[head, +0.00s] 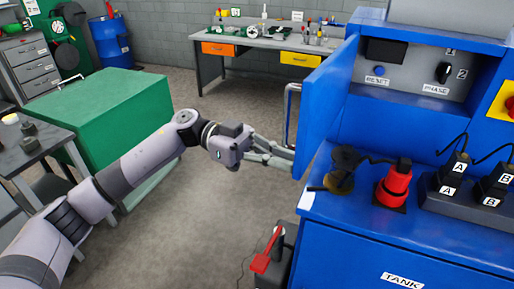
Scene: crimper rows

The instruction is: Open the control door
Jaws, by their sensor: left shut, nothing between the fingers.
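The blue control door (325,98) stands swung out from the left side of the blue cabinet (400,262). Behind it the grey control panel (408,76) is exposed, with a blue RESET button and a black PHASE knob. A metal bar handle (290,112) shows at the door's outer left edge. My left gripper (290,154) reaches in from the left, its fingers shut and empty, at the door's lower left part below the handle. I cannot tell whether the fingertips touch the door. My right gripper is not in view.
On the cabinet's ledge stand a red plug (394,186), a black and brass part (343,172) and black blocks marked A and B (450,182). A red lever (267,252) rises in front. A green box (112,118) is at left. Grey floor between is clear.

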